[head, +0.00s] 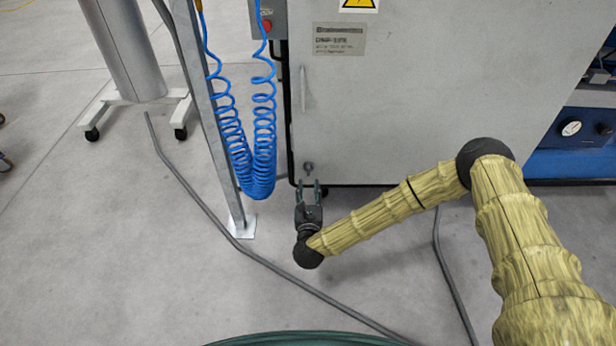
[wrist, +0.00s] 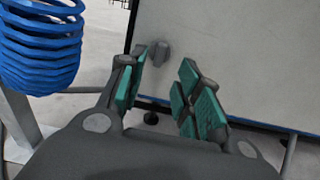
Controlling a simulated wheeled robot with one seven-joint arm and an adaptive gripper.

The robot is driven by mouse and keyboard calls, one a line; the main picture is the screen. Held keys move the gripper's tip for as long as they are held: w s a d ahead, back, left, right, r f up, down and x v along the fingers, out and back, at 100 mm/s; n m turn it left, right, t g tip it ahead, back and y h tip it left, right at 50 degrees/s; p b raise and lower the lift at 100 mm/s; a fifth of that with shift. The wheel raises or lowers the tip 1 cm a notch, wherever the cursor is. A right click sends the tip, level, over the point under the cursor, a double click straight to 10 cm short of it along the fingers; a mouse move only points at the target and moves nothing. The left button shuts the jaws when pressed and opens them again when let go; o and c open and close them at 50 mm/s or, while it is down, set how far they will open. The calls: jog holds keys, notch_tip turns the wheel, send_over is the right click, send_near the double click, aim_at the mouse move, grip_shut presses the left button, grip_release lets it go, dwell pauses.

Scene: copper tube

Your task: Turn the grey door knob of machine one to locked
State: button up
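The grey door knob (head: 308,167) is small and sits near the lower left corner of the pale grey machine door (head: 400,110). It also shows in the wrist view (wrist: 162,52), ahead of the gap between my fingers and nearer the left fingertip. My gripper (head: 309,184) is just below the knob in the head view, with its fingers pointing at the door. In the wrist view my gripper (wrist: 166,72) is open, its green finger pads apart with nothing between them. The fingers appear short of the knob. The knob's locked or unlocked marking cannot be made out.
A coiled blue hose (head: 250,150) hangs by a metal post (head: 215,120) just left of the door. A grey box with a red button (head: 267,25) is above it. Dark cables (head: 270,262) run along the floor. A wheeled stand (head: 130,60) is at upper left.

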aim_at(309, 173)
jog(key=w+b, duration=0.1)
jog(key=w, duration=0.6)
jog(key=shift+w+b, duration=0.15)
jog(key=shift+b, duration=0.25)
jog(key=shift+c, duration=0.2)
grip_shut()
